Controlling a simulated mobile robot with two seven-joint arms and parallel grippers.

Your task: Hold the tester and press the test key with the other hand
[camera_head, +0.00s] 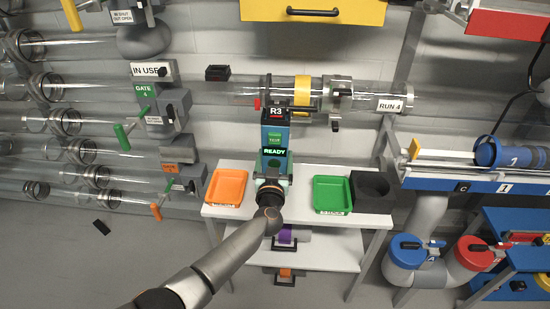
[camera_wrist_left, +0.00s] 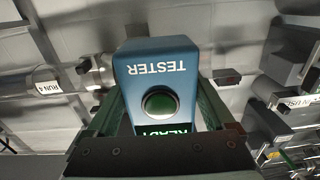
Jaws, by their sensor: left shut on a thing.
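The tester (camera_head: 263,141) is a blue box in the middle of the head view, above the white table's back edge in the picture. Its green test key (camera_head: 275,138) and a lit display reading READY (camera_head: 275,152) face me. My left gripper (camera_head: 272,178) is shut on the tester's lower part. In the left wrist view the tester (camera_wrist_left: 157,62) sits between the two fingers of my left gripper (camera_wrist_left: 158,108), its lettering upside down. A round green button (camera_wrist_left: 160,102) shows there above the READY display. My right gripper is in neither view.
The white table (camera_head: 300,213) holds an orange tray (camera_head: 226,203), a green tray (camera_head: 332,209) and a black bin (camera_head: 370,192). Clear tubes with green-handled gates line the left. A blue canister (camera_head: 497,153) lies on a rack at right.

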